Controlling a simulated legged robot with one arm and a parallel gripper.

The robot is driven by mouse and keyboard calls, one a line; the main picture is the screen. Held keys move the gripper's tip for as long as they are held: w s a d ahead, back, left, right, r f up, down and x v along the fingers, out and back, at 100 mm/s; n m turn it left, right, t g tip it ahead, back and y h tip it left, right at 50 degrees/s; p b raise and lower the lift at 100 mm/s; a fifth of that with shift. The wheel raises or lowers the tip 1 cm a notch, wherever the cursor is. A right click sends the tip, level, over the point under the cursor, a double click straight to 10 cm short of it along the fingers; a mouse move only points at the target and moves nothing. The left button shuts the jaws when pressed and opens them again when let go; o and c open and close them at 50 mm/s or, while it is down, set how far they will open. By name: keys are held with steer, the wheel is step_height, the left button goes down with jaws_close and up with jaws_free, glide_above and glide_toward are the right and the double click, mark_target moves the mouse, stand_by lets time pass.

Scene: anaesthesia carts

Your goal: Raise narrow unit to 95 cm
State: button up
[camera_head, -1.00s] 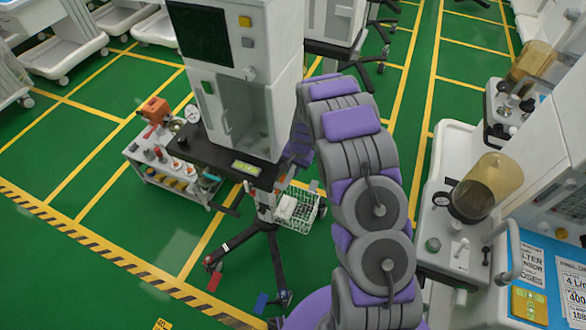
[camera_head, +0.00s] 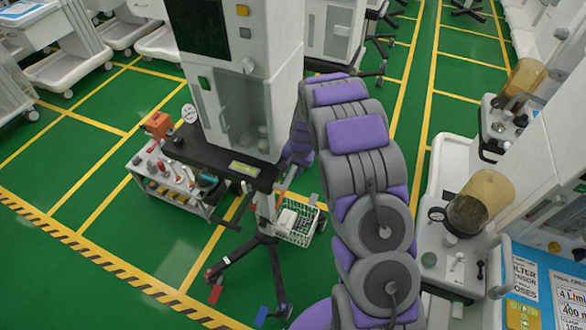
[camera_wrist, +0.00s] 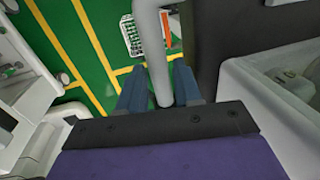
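The narrow unit (camera_head: 235,95) is a tall white cabinet with a dark screen and a clear-fronted lower bay. It stands upright on a black shelf with a small lit display (camera_head: 243,168), above a pole and a splayed wheeled base (camera_head: 250,262). The display's digits are too small to read. My arm hides its right side, and my gripper is hidden in the head view. In the wrist view my gripper (camera_wrist: 160,78) has its two blue-grey fingers apart, on either side of a pale grey bar (camera_wrist: 152,40). Firm contact with the bar is not visible.
A wire basket (camera_head: 297,222) hangs by the pole and also shows in the wrist view (camera_wrist: 143,36). A low cart (camera_head: 172,185) with tools stands to the left. A white machine with an amber canister (camera_head: 482,200) stands close on the right. Green floor is open at front left.

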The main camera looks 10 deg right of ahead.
step_height(320, 180, up, 17)
steer(key=s+d+p, duration=0.1)
steer(key=s+d, duration=0.1)
steer(key=shift+d+p, duration=0.3)
steer(key=shift+d, duration=0.1)
stand_by(0.8)
steer(key=s+a+r+n+g+b, duration=0.1)
steer(key=s+r+n, duration=0.1)
steer(key=s, duration=1.2)
steer(key=s+a+r+n+g+h+b, duration=0.1)
steer(key=s+r+n, duration=0.1)
steer(key=s, duration=1.2)
steer(key=s+a+r+n+g+b, duration=0.1)
steer(key=s+r+n+b, duration=0.1)
steer(key=s, duration=1.1)
steer(key=shift+s+a+r+n+h, duration=0.4)
steer(key=shift+r+n, duration=0.05)
steer(key=shift+n, duration=0.15)
